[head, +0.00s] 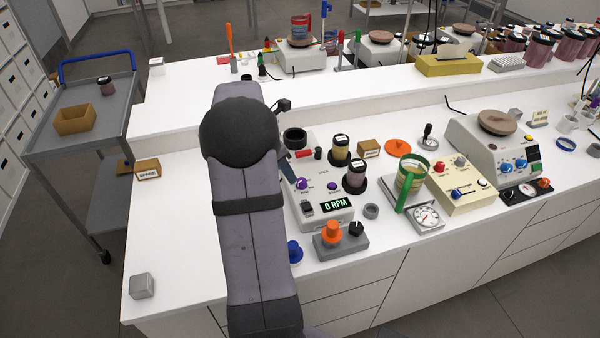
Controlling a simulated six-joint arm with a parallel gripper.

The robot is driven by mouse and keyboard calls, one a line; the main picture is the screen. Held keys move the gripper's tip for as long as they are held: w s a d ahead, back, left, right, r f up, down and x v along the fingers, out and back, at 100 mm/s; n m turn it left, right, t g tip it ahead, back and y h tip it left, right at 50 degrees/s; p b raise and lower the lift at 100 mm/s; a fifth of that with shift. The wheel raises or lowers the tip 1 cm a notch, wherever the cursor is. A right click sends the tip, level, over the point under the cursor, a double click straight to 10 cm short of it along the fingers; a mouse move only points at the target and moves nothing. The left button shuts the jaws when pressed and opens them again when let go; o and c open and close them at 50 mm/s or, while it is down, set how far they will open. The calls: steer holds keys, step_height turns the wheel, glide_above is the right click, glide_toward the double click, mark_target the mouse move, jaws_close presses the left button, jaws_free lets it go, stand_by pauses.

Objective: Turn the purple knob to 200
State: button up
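A white device (308,212) stands on the bench just right of my arm, and its lit display (336,204) reads 0 RPM. Two purple controls show on its top panel: a larger purple knob (302,184) at the left and a smaller purple one (332,186) to its right. Any scale marks around them are too small to read. My arm covers the device's left side. My gripper is mostly hidden behind my arm; a dark part at the arm's right edge, close above the larger purple knob, may belong to it. Its fingertips cannot be made out.
A grey box with an orange knob (331,233) and a black knob stands in front of the device. A blue knob (294,251) is beside my arm. Jars (355,176) and a grey ring (371,211) stand to the right. The bench left of my arm is mostly clear, with a grey cube (142,286).

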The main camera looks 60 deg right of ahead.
mark_target(302, 180)
steer(key=shift+n, duration=0.3)
steer(key=shift+s+d+f+p, duration=0.4)
steer(key=shift+d+f, duration=0.35)
steer(key=shift+f, duration=0.3)
steer(key=shift+s+d+f+p, duration=0.4)
steer(key=shift+d+f, duration=0.3)
steer(key=shift+f, duration=0.35)
steer(key=shift+s+d+f+p, duration=0.3)
steer(key=shift+s+d+f, duration=0.2)
steer(key=shift+d+f, duration=0.4)
steer(key=shift+a+f, duration=0.15)
steer(key=shift+a, duration=0.05)
steer(key=c, duration=1.1)
